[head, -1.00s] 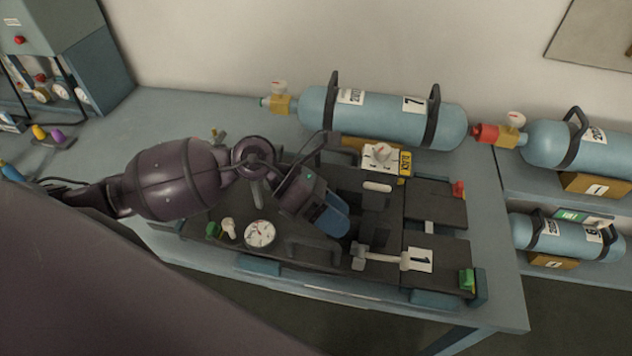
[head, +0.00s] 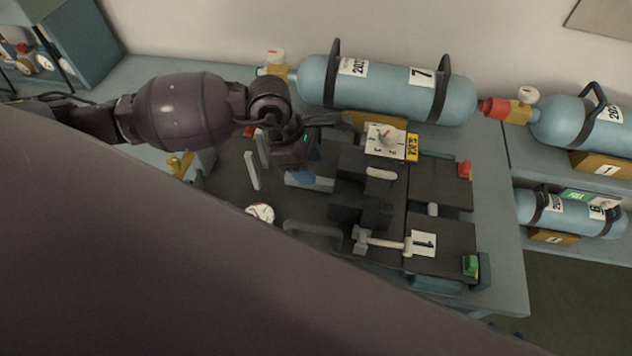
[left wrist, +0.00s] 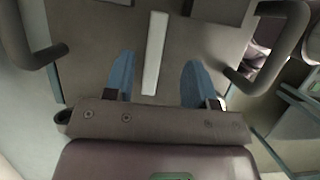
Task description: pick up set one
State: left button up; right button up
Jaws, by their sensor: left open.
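Set one (head: 440,185) lies flat on the table as a dark backplate with a white "1" label (head: 422,243), a red clip at its back right and a green clip at its front right. My left gripper (head: 310,180) is over the left-middle part of the plate, fingers pointing down. In the left wrist view the blue fingers (left wrist: 157,70) are apart and empty, with a pale strip (left wrist: 155,50) between and beyond them. Dark handles stand on both sides, left (left wrist: 38,45) and right (left wrist: 280,50). My right gripper is not seen.
A blue cylinder marked 7 (head: 390,88) lies along the back of the table (head: 490,240). More cylinders (head: 570,213) rest on a shelf at the right. A cabinet (head: 70,45) stands at the back left. My own arm hides the front left.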

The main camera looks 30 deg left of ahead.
aim_at(333, 177)
pick_arm(q)
jog(key=f, duration=0.2)
jog(key=f+p, duration=0.1)
jog(key=f, duration=0.1)
jog(key=shift+w+d, duration=0.25)
jog(key=shift+w, duration=0.05)
jog(key=shift+d+f, duration=0.2)
jog(key=shift+f, duration=0.4)
jog(key=shift+c, duration=0.3)
grip_shut()
dwell(0.3)
jog(key=shift+w+r, duration=0.2)
